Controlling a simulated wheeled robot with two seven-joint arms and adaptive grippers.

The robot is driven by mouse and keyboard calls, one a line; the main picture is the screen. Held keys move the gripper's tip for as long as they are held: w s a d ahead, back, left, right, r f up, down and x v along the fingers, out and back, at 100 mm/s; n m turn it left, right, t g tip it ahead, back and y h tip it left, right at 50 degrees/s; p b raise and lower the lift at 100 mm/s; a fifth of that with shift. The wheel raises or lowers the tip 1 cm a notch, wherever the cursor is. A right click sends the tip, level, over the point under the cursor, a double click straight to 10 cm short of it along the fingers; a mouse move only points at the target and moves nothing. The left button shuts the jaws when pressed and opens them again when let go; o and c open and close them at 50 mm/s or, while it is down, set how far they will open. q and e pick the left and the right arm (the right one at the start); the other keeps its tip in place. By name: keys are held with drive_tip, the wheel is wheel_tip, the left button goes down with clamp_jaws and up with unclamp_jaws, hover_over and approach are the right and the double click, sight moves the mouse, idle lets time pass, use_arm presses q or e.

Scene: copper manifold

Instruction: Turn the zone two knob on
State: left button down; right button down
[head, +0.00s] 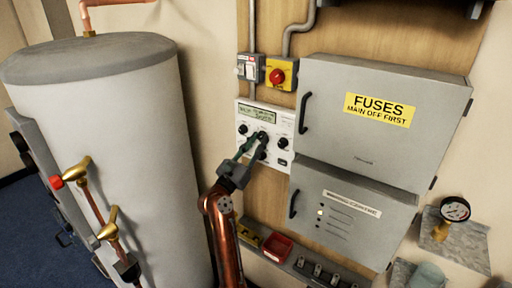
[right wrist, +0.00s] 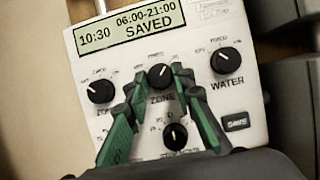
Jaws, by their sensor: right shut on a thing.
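The white heating controller (head: 290,128) is on the wooden board, and its display in the right wrist view (right wrist: 132,27) reads 10:30, 06:00-21:00, SAVED. The middle upper knob (right wrist: 160,75) is black, with ZONE printed under it; its number is hidden, but its place fits zone two. My right gripper (right wrist: 158,82) is shut on this knob, one green finger on each side. Its pale mark seems to point up and slightly right. In the head view my right gripper (head: 256,143) reaches the panel from below. My left gripper is not in view.
Close by are a left knob (right wrist: 99,91), the WATER knob (right wrist: 226,60), a lower knob (right wrist: 176,135) between my fingers and a SAVE button (right wrist: 236,122). The grey fuse box (head: 330,150) stands right, a red-yellow switch (head: 279,75) above, a white tank (head: 120,160) left.

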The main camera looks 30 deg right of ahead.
idle(0.5)
drive_tip(key=c, duration=1.6)
unclamp_jaws()
drive_tip(key=shift+a+f, duration=0.1)
drive_tip(key=v, duration=1.1)
drive_tip(key=shift+s+a, duration=0.15)
drive_tip(key=shift+a, duration=0.2)
drive_tip(key=shift+f, duration=0.15)
